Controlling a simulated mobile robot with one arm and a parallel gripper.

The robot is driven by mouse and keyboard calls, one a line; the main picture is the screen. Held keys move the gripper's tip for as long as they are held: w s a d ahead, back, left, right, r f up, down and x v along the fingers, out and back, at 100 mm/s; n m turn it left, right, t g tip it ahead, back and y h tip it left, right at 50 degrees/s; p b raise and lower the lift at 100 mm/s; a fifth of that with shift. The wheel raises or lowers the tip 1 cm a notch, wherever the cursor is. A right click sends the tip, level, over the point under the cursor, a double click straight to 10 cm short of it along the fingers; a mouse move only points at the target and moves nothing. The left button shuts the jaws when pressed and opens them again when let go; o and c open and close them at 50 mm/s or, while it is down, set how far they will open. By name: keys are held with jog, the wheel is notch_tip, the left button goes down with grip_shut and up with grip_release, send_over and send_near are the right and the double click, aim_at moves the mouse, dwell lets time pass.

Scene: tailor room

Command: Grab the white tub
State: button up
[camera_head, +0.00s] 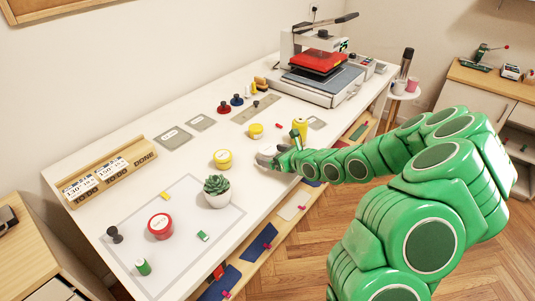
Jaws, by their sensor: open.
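My green arm reaches in from the right over the white table (115,190). My gripper (265,159) is low over the table's right side and open. A small pale shape (268,150) shows at the gripper, mostly hidden by it. I cannot tell whether it is the white tub or part of the gripper. No other plain white tub shows clearly. A yellow tub (222,159) stands just left of the gripper, apart from it.
A potted succulent (216,188) and a red tub (160,227) stand nearer. A smaller yellow tub (256,131) and a yellow bottle (300,128) are behind the gripper. A heat press (318,75) fills the far end. A wooden rack (105,172) lines the left.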

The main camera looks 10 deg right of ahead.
aim_at(268, 153)
jog(key=shift+x, duration=1.5)
jog(key=shift+r, duration=0.1)
jog(key=c, duration=1)
